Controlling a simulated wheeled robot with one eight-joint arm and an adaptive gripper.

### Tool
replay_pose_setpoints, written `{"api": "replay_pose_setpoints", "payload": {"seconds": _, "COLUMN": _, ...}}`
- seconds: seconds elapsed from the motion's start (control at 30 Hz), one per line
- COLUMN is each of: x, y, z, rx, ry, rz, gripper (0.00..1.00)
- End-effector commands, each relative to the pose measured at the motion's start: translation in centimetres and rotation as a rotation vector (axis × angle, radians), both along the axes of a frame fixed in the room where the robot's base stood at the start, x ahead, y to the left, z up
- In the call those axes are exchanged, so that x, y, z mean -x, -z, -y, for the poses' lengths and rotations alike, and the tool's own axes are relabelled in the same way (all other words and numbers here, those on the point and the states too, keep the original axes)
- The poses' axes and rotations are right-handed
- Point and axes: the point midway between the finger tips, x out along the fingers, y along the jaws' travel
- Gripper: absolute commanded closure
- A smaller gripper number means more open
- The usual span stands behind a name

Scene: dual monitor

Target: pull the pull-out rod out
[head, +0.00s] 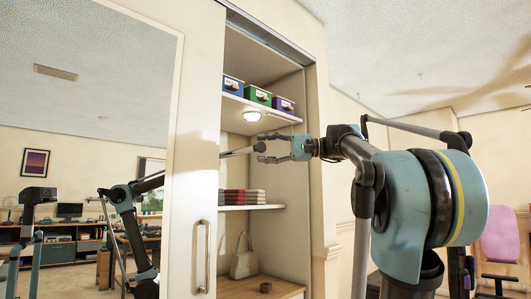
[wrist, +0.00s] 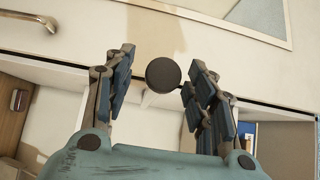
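The pull-out rod (head: 238,152) is a thin pale bar inside the open closet, between the upper shelf and the shelf with folded cloths. In the wrist view its dark round end (wrist: 163,74) faces me between my fingertips. My gripper (head: 261,148) is at the closet opening at the rod's end, and it also shows in the wrist view (wrist: 155,78). Its fingers are spread, with a clear gap on the left of the round end and a very small gap on the right. Most of the rod's length is hidden behind its end in the wrist view.
The upper shelf (head: 262,107) holds blue, green and purple boxes, with a lit round lamp (head: 252,116) below. Folded cloths (head: 241,196) lie on a lower shelf; a bag (head: 243,262) stands at the bottom. A mirrored sliding door (head: 199,150) with a handle (head: 199,257) is at left.

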Motion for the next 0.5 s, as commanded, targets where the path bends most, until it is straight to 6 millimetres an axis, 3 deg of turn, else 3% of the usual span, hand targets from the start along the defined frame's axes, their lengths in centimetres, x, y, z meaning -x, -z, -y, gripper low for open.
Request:
{"api": "replay_pose_setpoints", "payload": {"seconds": 0.27, "x": 0.0, "y": -0.1, "z": 0.1, "rx": -0.002, "ry": 0.001, "rz": 0.000, "gripper": 0.49}}
{"api": "replay_pose_setpoints", "payload": {"seconds": 0.5, "x": -0.2, "y": -0.1, "z": 1.9, "rx": -0.003, "ry": 0.004, "rz": 0.000, "gripper": 0.49}}
